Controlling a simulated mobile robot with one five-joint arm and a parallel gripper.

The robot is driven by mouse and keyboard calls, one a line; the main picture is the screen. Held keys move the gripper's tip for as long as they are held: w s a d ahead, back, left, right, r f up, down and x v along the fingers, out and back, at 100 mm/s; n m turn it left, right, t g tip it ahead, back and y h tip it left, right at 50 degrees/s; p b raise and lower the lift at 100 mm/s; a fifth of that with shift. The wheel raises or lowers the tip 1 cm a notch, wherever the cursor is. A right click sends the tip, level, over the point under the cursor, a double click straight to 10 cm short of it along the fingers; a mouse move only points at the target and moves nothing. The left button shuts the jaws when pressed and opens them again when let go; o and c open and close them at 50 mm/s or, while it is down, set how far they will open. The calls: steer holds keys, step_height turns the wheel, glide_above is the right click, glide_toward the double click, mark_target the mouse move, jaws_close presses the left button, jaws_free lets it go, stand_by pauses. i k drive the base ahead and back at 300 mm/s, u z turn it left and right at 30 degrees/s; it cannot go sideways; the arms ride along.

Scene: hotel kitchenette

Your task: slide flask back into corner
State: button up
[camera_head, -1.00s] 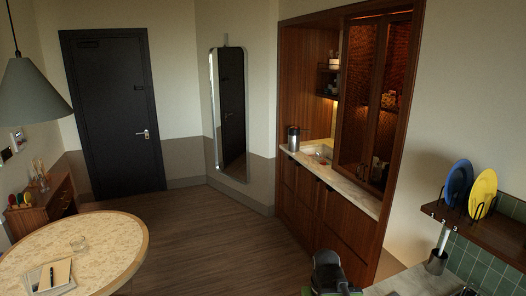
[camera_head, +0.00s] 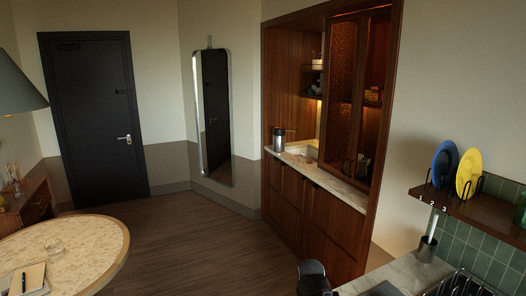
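The flask (camera_head: 279,142) is a small steel-coloured cylinder with a dark top. It stands upright on the pale stone counter (camera_head: 340,185) of the wooden kitchenette niche, at the counter's left end close to the left side wall (camera_head: 283,90). It is far from the camera, so its exact gap to the wall and back is unclear. My gripper is not in view, and nothing is seen touching the flask.
A round table (camera_head: 100,250) stands at the lower left with a glass (camera_head: 54,245) and a notebook (camera_head: 25,279). A black appliance-like object (camera_head: 313,278) is at the bottom centre. A plate rack shelf (camera_head: 480,212) is at right. Floor (camera_head: 190,225) before the niche is clear.

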mark_target(278, 134)
steer(key=u, duration=0.35)
steer(key=k, duration=1.25)
steer(key=u, duration=0.4)
steer(key=i, duration=1.85)
steer(key=z, duration=0.65)
steer(key=i, duration=5.55)
steer(key=u, duration=0.2)
